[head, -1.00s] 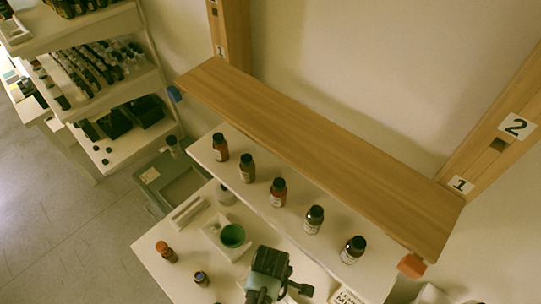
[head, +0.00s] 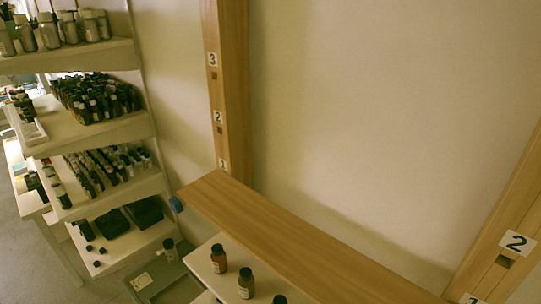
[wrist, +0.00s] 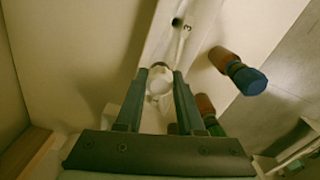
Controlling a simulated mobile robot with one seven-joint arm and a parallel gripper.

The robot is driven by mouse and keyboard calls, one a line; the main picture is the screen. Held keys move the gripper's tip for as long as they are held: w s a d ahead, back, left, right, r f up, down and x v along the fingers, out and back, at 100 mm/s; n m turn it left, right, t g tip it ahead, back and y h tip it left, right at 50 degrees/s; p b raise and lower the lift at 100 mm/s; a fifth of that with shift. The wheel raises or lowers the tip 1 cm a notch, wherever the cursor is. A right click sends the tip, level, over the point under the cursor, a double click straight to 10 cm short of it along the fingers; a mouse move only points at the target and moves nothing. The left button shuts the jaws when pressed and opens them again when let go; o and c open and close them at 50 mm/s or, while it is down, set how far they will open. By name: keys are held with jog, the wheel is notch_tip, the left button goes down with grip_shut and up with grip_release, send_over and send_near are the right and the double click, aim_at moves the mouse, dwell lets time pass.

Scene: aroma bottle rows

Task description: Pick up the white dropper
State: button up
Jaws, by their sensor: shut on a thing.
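My gripper (wrist: 161,73) shows in the wrist view, with its two dark fingers on either side of a small pale thing with a round end, which fits the white dropper (wrist: 160,88). It is shut on this thing. The lower part of the dropper is hidden or blurred between the fingers. My gripper is out of the head view, and no dropper can be made out there.
A wooden shelf board (head: 290,238) crosses the head view, with dark-capped bottles (head: 219,259) below it. Numbered wooden posts (head: 232,90) stand behind. A bottle rack (head: 140,120) stands left. In the wrist view, a reddish cylinder with a blue end (wrist: 247,80) lies right of the fingers.

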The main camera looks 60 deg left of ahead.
notch_tip(320, 180, up, 10)
jog(key=shift+f+b, duration=0.1)
jog(key=shift+b, duration=0.35)
dwell(0.4)
